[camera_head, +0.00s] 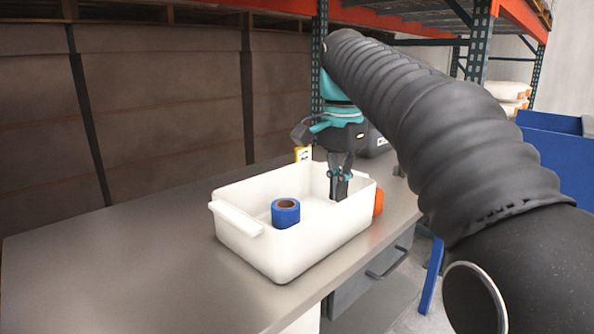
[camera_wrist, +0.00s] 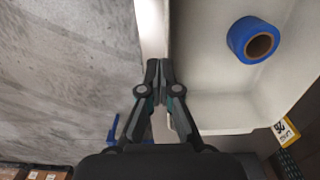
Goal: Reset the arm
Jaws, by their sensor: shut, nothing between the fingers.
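My arm, in a black ribbed sleeve, reaches across the right of the head view. My gripper (camera_head: 340,188) points down over the right part of the white bin and is shut and empty. In the wrist view the fingertips of my gripper (camera_wrist: 160,68) meet beside the bin's wall. A blue tape roll (camera_head: 285,213) sits inside the white bin (camera_head: 290,258), apart from the gripper. The blue roll also shows at the upper right of the wrist view (camera_wrist: 240,36).
The bin stands on a grey bench (camera_head: 130,265). An orange object (camera_head: 379,202) is beside the bin's right wall, and a yellow-edged label (camera_head: 303,154) is behind it. Orange and teal racking (camera_head: 480,60) stands behind. The bench's left side is clear.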

